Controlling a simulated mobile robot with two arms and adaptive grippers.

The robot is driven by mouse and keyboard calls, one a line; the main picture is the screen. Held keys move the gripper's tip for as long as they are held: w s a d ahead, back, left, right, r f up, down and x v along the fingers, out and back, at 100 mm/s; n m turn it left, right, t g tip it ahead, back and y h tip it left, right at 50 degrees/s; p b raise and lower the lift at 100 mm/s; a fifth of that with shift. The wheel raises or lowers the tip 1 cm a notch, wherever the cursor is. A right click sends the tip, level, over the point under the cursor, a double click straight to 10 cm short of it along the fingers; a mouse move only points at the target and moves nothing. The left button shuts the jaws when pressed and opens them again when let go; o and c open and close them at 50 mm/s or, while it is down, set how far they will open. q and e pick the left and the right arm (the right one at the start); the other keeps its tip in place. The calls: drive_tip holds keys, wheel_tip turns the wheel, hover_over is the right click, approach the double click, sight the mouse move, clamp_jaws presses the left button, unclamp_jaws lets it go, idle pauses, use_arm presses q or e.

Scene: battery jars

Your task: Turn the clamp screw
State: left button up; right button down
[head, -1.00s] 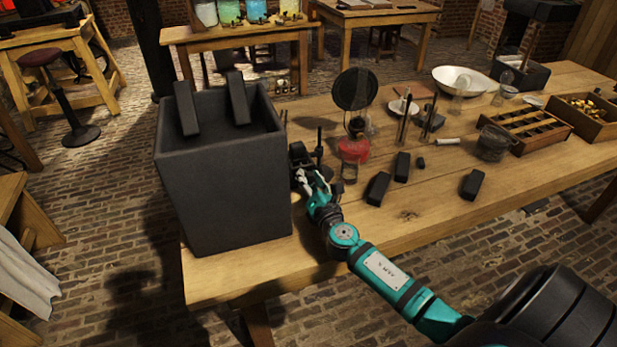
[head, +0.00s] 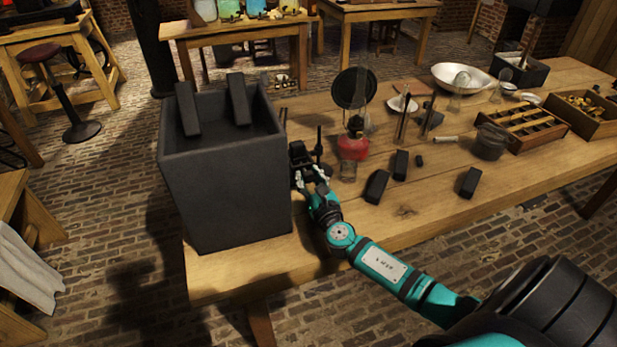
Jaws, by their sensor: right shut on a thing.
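My right gripper (head: 305,170) is at the right side of the large dark grey box, low over the table. It is shut on a small dark part, which looks like the clamp screw; the fingers and dim light hide most of it. Thin dark upright posts (head: 319,137) stand just behind the gripper and seem to belong to the clamp. I cannot tell how far the screw is turned. My left gripper is not in view.
The tall grey box (head: 224,181) with two dark slabs on its top stands left of my gripper. Several black blocks (head: 376,187) lie farther right. The front right tabletop is clear.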

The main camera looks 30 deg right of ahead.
drive_tip(key=shift+f, duration=0.15)
drive_tip(key=c, duration=0.9)
unclamp_jaws()
drive_tip(key=shift+s, duration=0.1)
drive_tip(key=v, duration=1.2)
drive_tip(key=shift+a, duration=0.1)
